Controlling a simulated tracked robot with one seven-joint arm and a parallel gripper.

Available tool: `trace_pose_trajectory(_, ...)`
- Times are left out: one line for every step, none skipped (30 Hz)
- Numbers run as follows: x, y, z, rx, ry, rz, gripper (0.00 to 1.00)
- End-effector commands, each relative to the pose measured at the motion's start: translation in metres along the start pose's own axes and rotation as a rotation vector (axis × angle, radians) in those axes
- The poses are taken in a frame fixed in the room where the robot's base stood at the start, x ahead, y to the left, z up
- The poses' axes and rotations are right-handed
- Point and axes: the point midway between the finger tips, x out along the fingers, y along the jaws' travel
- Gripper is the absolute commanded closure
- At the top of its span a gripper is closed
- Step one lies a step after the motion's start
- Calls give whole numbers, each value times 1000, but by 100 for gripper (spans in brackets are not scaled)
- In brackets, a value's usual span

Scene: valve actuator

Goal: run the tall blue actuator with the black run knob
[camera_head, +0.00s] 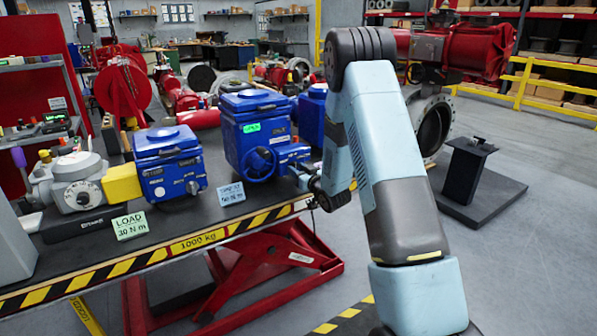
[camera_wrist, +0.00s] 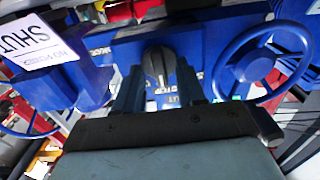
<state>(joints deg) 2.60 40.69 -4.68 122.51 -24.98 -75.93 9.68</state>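The tall blue actuator (camera_head: 240,140) stands on the lift table in the head view, with a lit green display and a blue handwheel (camera_head: 260,163) on its front. In the wrist view the black knob (camera_wrist: 158,62) with a pale mark sits on a blue housing at top centre. The handwheel (camera_wrist: 275,62) is to its right. My gripper (camera_wrist: 158,75) has one finger on each side of the knob, the fingers apart. I cannot tell whether they touch it. In the head view the fingertips are not clearly visible beside the actuator's right-hand blue box.
A shorter blue actuator (camera_head: 170,165) and a grey unit with a yellow coupling (camera_head: 122,184) stand left. Small cards (camera_head: 231,194) lean near the striped table edge (camera_head: 195,241). A "SHUT" card (camera_wrist: 40,42) is at the wrist view's upper left. A black stand (camera_head: 463,172) is right.

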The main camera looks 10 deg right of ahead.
Motion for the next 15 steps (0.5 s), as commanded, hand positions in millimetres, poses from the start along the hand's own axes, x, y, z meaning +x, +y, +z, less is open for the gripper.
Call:
trace_pose_trajectory(0, 0, 0, 0, 0, 0, 61)
trace_pose_trajectory(0, 0, 0, 0, 0, 0, 61)
trace_pose_trajectory(0, 0, 0, 0, 0, 0, 61)
trace_pose_trajectory(0, 0, 0, 0, 0, 0, 61)
trace_pose_trajectory(0, 0, 0, 0, 0, 0, 61)
trace_pose_trajectory(0, 0, 0, 0, 0, 0, 64)
trace_pose_trajectory(0, 0, 0, 0, 0, 0, 66)
trace_pose_trajectory(0, 0, 0, 0, -1, 0, 69)
trace_pose_trajectory(0, 0, 0, 0, 0, 0, 73)
trace_pose_trajectory(0, 0, 0, 0, -1, 0, 76)
trace_pose_trajectory(0, 0, 0, 0, 0, 0, 79)
trace_pose_trajectory(0, 0, 0, 0, 0, 0, 83)
trace_pose_trajectory(0, 0, 0, 0, -1, 0, 86)
trace_pose_trajectory(0, 0, 0, 0, -1, 0, 88)
trace_pose_trajectory(0, 0, 0, 0, 0, 0, 92)
